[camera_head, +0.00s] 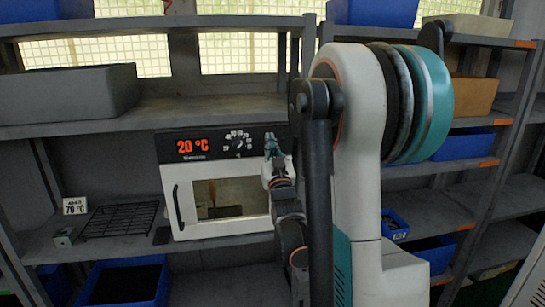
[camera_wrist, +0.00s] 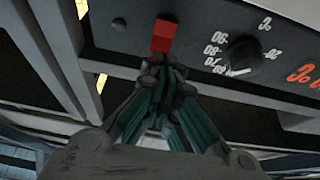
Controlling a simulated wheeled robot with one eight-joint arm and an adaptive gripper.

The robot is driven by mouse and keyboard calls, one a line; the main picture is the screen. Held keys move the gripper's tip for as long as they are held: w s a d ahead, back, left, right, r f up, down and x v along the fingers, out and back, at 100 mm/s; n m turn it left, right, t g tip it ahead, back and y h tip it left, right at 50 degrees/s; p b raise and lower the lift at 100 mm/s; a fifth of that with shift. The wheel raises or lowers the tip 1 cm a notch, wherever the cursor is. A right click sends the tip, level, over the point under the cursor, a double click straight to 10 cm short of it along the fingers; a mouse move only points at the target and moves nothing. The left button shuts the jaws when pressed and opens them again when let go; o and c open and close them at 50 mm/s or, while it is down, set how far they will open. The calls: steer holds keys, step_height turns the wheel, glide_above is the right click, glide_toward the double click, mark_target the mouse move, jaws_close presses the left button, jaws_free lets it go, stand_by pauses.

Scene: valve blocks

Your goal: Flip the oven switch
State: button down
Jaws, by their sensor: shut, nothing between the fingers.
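The oven (camera_head: 169,195) stands on the middle shelf, with a black control panel on top. The panel has a red display (camera_head: 192,147) reading 20 °C and a round black knob (camera_head: 239,142), which also shows in the wrist view (camera_wrist: 242,57). The red oven switch (camera_wrist: 163,36) shows on the panel in the wrist view; in the head view my gripper hides it. My gripper (camera_head: 270,140) is at the panel's right end, fingers shut and empty. In the wrist view its fingertips (camera_wrist: 164,68) are just below the switch; I cannot tell whether they touch it.
A black wire rack (camera_head: 120,220), a 70 °C sign (camera_head: 75,206) and a small grey block (camera_head: 64,237) lie left of the oven. A grey bin (camera_head: 65,95) stands on the shelf above. Shelf posts flank the oven. My arm covers the area to its right.

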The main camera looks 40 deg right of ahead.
steer(key=shift+w+d+r, duration=0.25)
steer(key=shift+w, duration=0.15)
